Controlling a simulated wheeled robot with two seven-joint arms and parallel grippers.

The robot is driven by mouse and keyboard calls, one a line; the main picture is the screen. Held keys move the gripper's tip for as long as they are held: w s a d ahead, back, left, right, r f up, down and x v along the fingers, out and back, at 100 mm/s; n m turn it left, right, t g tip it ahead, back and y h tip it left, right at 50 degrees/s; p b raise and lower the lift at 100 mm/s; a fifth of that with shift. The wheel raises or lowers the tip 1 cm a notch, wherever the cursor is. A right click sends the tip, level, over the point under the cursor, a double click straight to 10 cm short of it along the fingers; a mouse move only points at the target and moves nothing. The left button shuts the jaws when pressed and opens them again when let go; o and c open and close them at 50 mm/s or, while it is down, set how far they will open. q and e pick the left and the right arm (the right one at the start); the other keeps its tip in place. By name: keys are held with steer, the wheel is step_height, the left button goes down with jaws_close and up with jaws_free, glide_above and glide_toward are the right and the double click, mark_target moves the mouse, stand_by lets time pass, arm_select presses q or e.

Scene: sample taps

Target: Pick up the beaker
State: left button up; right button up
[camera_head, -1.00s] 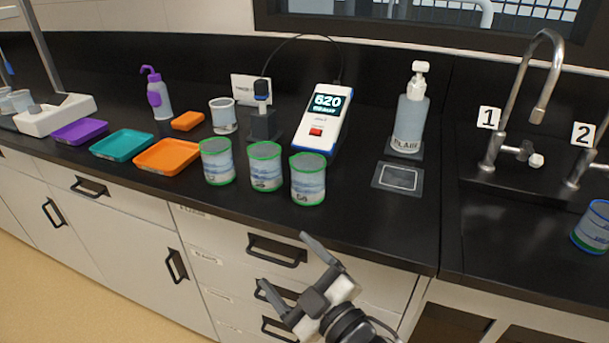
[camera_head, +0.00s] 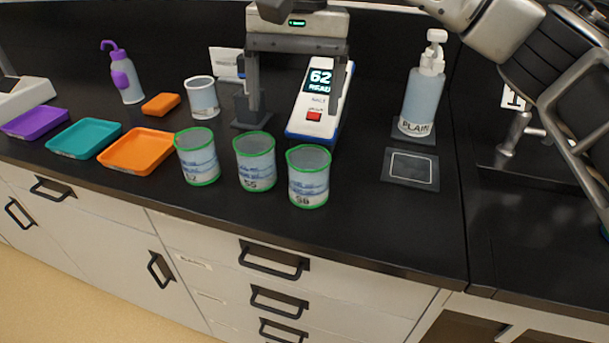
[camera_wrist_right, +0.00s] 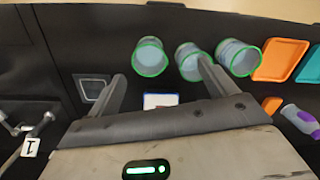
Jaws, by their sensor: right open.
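Three beakers with green rims stand upright in a row on the black counter: the left one (camera_head: 197,160), the middle one (camera_head: 256,165) marked 55, and the right one (camera_head: 308,178) marked 58. One finger partly overlaps the middle beaker (camera_wrist_right: 189,64). A further beaker (camera_head: 202,100) without a green rim stands behind. My left gripper is out of view.
The meter (camera_head: 318,95) stands behind the row. A soap bottle (camera_head: 420,95) and a square pad (camera_head: 410,169) are to the right. Purple (camera_head: 35,123), teal (camera_head: 84,138) and orange (camera_head: 138,151) trays lie left. The counter's front strip is clear.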

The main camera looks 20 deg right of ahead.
steer(key=d+r, duration=0.1)
steer(key=d, duration=0.1)
glide_toward(309, 177)
step_height(309, 177, down, 6)
steer(key=w, duration=0.3)
steer(key=shift+h, duration=0.4)
steer(key=shift+s+d+f+p, duration=0.1)
steer(key=shift+f+p, duration=0.35)
steer(key=shift+f, duration=0.85)
steer(key=shift+s+f+p, duration=0.1)
steer(key=shift+f+p, duration=0.3)
steer(key=shift+f, duration=0.9)
steer(key=c, duration=1.1)
